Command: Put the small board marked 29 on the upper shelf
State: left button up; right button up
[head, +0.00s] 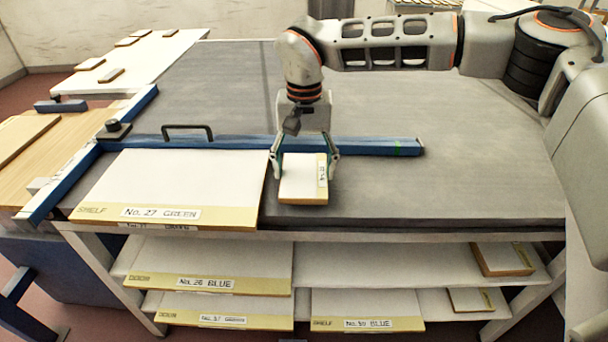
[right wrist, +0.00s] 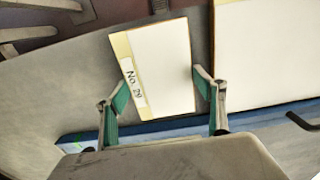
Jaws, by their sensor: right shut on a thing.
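The small board (head: 303,180) has a white top and a yellow edge strip. Its label reads No. 29 in the right wrist view (right wrist: 164,65). My right gripper (head: 304,168) is shut on it, with one finger at each side. The board is level at the grey table's (head: 470,190) front part, right of the large board No. 27 GREEN (head: 190,175). I cannot tell whether it touches the table top. The upper shelf (head: 370,262) is under the table top, with bare room in its middle. My left gripper is out of view.
The lower shelf (head: 435,299) holds several boards. A blue bar (head: 370,145) crosses the table behind my gripper. A black handle (head: 188,130) stands near board No. 27.

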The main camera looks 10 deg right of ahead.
jog(key=shift+f, duration=1.05)
jog(key=shift+f, duration=0.1)
jog(key=o, duration=1.2)
jog(key=shift+c, duration=0.2)
